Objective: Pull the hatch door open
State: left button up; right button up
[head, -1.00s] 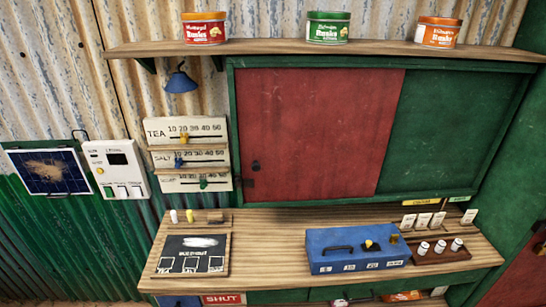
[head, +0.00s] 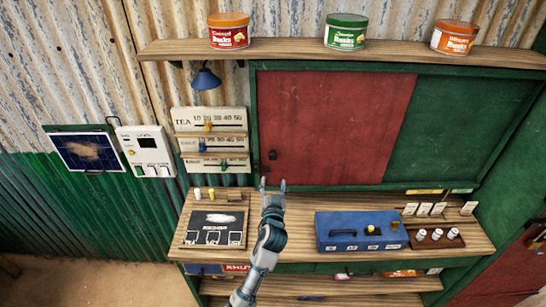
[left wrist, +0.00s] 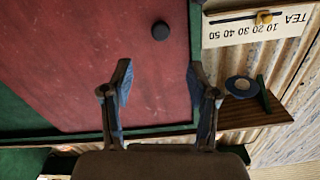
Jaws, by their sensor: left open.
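The hatch door is a red wooden panel (head: 335,130) in a green frame, standing across the left part of the opening, with a dark green panel to its right. A small dark round knob (head: 272,155) sits near its lower left edge. My left gripper (head: 273,183) is open and empty, with its fingers pointing up just below the knob in the head view. In the left wrist view, the red panel (left wrist: 75,60) fills the upper left, and the knob (left wrist: 160,31) lies beyond and between the open fingertips (left wrist: 160,78), apart from them. My right gripper is not in view.
A wooden counter (head: 285,236) runs below, bearing a blue box (head: 355,232), a dark board (head: 217,229) and a rack of white-topped pegs (head: 435,237). A slider board (head: 211,138) and blue lamp (head: 205,78) are left of the door. A shelf (head: 390,57) with tins runs above.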

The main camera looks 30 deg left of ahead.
aim_at(273, 159)
pick_arm(q)
jog(key=p+x, duration=0.2)
jog(key=x, duration=1.2)
jog(key=shift+w+a+f, duration=0.1)
jog(key=shift+w+a, duration=0.05)
jog(key=shift+a, duration=0.2)
jog(key=shift+w+d, duration=0.1)
jog(key=shift+d, duration=0.1)
jog(key=shift+c, duration=0.5)
grip_shut()
